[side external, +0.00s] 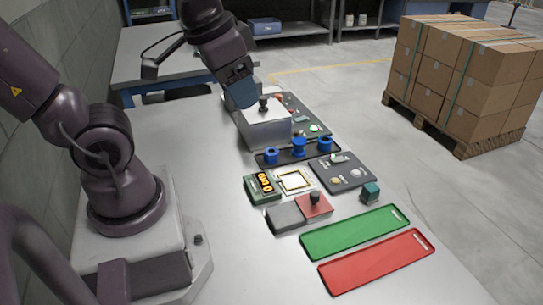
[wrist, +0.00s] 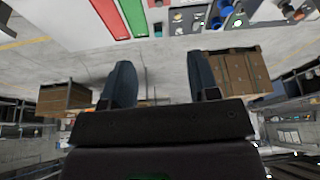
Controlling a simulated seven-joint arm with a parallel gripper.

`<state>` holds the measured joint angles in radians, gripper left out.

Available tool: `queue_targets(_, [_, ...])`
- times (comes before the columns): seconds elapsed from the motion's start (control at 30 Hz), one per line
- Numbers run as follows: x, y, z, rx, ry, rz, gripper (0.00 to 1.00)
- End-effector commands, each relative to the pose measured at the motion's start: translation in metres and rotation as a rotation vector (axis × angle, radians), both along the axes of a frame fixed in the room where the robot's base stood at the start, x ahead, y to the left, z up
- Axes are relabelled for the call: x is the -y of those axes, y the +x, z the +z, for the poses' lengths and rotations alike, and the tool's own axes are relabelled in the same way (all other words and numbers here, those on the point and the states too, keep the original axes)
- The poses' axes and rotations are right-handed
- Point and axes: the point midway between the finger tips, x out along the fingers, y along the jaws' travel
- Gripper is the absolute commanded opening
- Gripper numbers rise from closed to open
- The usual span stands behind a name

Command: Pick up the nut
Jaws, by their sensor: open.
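No piece is clearly recognisable as the nut at this size. Candidates are a small teal block (side external: 370,191) at the table's right side and several blue round pieces (side external: 299,147) standing on a black tray (side external: 287,160). The teal block shows small at the top of the wrist view (wrist: 158,29). My gripper (side external: 243,98) is in the air at the grey box (side external: 268,129), beyond the tray. In the wrist view my gripper (wrist: 160,80) has its two fingers wide apart with nothing between them. The side view partly hides the fingertips.
A green plate (side external: 355,230) and a red plate (side external: 375,262) lie at the front right. Boxes on a pallet (side external: 465,75) stand off the table.

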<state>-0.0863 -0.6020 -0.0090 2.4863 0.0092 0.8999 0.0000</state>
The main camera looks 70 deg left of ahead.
Motion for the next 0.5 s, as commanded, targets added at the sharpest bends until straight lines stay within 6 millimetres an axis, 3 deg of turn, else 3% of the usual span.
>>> queue_targets(0.1, [-0.027, 0.016, -0.027, -0.149, 0.064, 0.02, 0.55])
queue_targets(0.23, [-0.062, 0.035, -0.057, -0.285, 0.169, -0.089, 0.55])
queue_targets(0.5, [-0.134, 0.069, -0.136, -0.527, 0.343, -0.614, 0.55])
